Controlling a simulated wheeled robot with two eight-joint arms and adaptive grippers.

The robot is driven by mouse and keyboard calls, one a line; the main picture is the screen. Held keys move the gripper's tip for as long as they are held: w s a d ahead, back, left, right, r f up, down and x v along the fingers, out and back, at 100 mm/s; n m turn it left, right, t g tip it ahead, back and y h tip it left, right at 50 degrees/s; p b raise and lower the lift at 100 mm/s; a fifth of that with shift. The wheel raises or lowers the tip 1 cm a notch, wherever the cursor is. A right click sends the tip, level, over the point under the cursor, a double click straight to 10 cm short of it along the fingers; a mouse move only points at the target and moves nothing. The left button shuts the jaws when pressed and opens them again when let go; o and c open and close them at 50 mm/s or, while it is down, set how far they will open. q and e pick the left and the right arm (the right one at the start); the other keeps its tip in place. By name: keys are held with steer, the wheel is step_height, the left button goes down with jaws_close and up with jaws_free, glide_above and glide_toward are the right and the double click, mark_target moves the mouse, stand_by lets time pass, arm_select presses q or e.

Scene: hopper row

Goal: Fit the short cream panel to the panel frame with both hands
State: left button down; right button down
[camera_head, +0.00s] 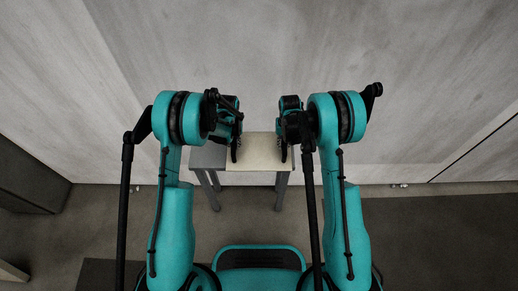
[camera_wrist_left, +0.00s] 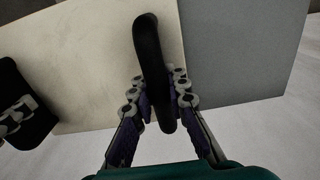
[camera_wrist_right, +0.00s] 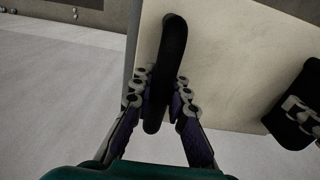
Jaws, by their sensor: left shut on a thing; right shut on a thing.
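The short cream panel (camera_head: 259,156) lies between my two grippers at the middle of the head view. It has a black handle near each end. My left gripper (camera_head: 236,146) is shut on one handle (camera_wrist_left: 150,55); the cream panel (camera_wrist_left: 80,60) spreads to the left of it in the left wrist view. My right gripper (camera_head: 284,149) is shut on the other handle (camera_wrist_right: 172,50), close to the panel's end edge. A grey surface (camera_head: 208,158) on legs borders the panel's left side. I cannot tell whether they touch, or make out the frame clearly.
Grey legs (camera_head: 278,190) stand below the panel. A large pale wall (camera_head: 260,50) fills the upper part of the head view. A dark box-like thing (camera_head: 30,175) is at the far left. The floor at right (camera_head: 440,220) is clear.

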arm_select(q)
steer(key=shift+r, duration=0.1)
arm_select(e)
steer(key=shift+r, duration=0.1)
